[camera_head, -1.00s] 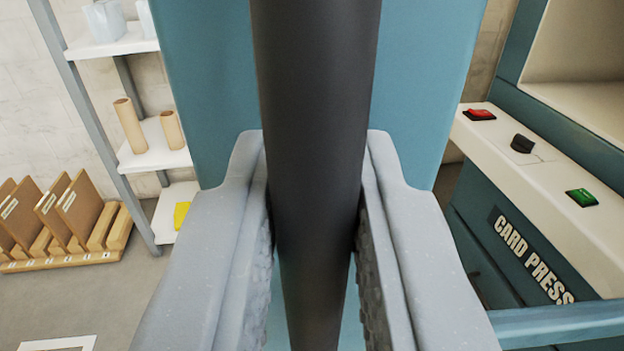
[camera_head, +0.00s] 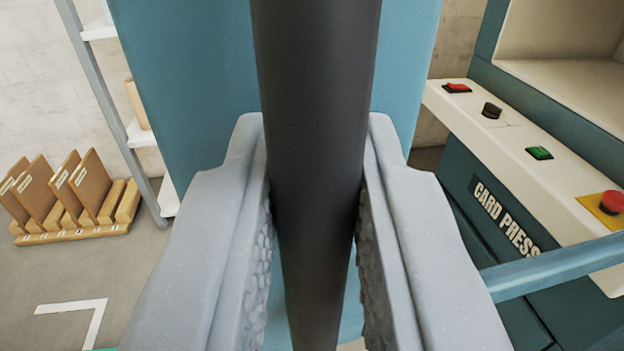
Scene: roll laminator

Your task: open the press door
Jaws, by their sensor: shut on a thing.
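The press door (camera_head: 190,70) is a teal panel standing upright in front of me, behind a dark grey vertical bar handle (camera_head: 315,90). My gripper (camera_head: 315,215) is shut on this handle, with one grey finger on each side. The card press (camera_head: 500,215), labelled "CARD PRESS", stands at the right. Its pale opening (camera_head: 560,35) shows at the upper right, uncovered by the door. The fingers and handle hide the middle of the door.
The press's cream control ledge (camera_head: 480,130) carries red, black and green switches and a red stop button (camera_head: 612,202). A blue rail (camera_head: 560,268) crosses at lower right. Shelving (camera_head: 105,90) and a wooden rack with boards (camera_head: 75,200) stand left. Grey floor with white marking (camera_head: 75,306) lies lower left.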

